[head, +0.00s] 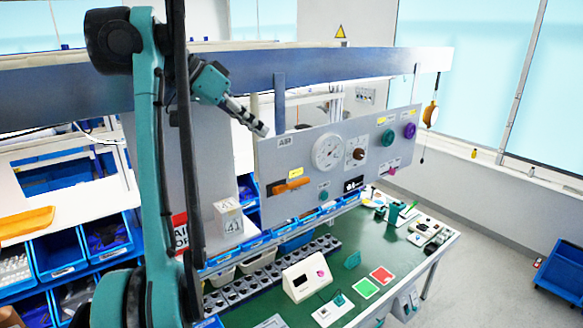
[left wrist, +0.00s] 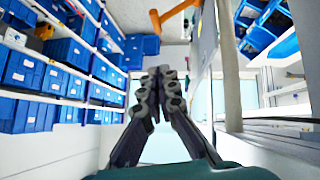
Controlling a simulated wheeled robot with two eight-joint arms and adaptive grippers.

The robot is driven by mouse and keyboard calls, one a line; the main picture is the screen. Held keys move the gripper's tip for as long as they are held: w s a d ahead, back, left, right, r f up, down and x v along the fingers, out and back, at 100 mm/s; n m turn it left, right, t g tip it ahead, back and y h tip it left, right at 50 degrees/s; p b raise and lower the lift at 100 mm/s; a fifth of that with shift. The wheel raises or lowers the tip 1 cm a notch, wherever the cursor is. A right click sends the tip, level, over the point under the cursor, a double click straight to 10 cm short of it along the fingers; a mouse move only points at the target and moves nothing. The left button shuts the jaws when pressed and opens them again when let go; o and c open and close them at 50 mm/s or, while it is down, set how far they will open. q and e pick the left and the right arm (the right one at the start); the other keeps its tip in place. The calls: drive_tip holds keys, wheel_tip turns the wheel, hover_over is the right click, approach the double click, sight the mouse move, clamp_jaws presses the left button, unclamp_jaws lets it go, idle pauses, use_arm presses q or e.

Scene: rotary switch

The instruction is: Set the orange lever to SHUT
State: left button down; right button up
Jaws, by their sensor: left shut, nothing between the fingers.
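The orange lever (head: 292,186) sits on the lower left of the grey panel (head: 285,155) in the head view. It lies roughly level, below a small yellow label (head: 296,173). My left gripper (head: 263,130) is shut and empty at the panel's upper left corner, above and left of the lever and apart from it. In the left wrist view my left gripper (left wrist: 160,72) shows its fingers together. An orange bar that looks like the lever (left wrist: 172,13) shows at the top there, beyond the fingertips. I cannot read the lever's markings. My right gripper is not in view.
The panel also carries a round dial (head: 327,152), a second dial (head: 356,151), and green (head: 388,138) and purple (head: 410,131) knobs. A green-topped bench (head: 325,262) stands below. Blue bins (head: 108,236) are at the left. A dark blue beam (head: 330,62) runs above the panel.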

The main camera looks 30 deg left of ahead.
use_arm(q)
drive_tip(key=b, duration=0.3)
hover_over(301, 178)
drive_tip(key=s+a, duration=0.2)
drive_tip(key=f, duration=0.7)
drive_tip(key=shift+w+f, duration=0.15)
drive_tip(key=shift+w, duration=0.1)
drive_tip(key=shift+s+f, duration=0.2)
drive_tip(key=shift+f, duration=0.9)
drive_tip(key=shift+s+d+f, duration=0.15)
drive_tip(key=shift+s+f, duration=0.05)
drive_tip(key=shift+f, duration=0.3)
drive_tip(key=shift+w+f, duration=0.1)
drive_tip(key=shift+f, duration=0.1)
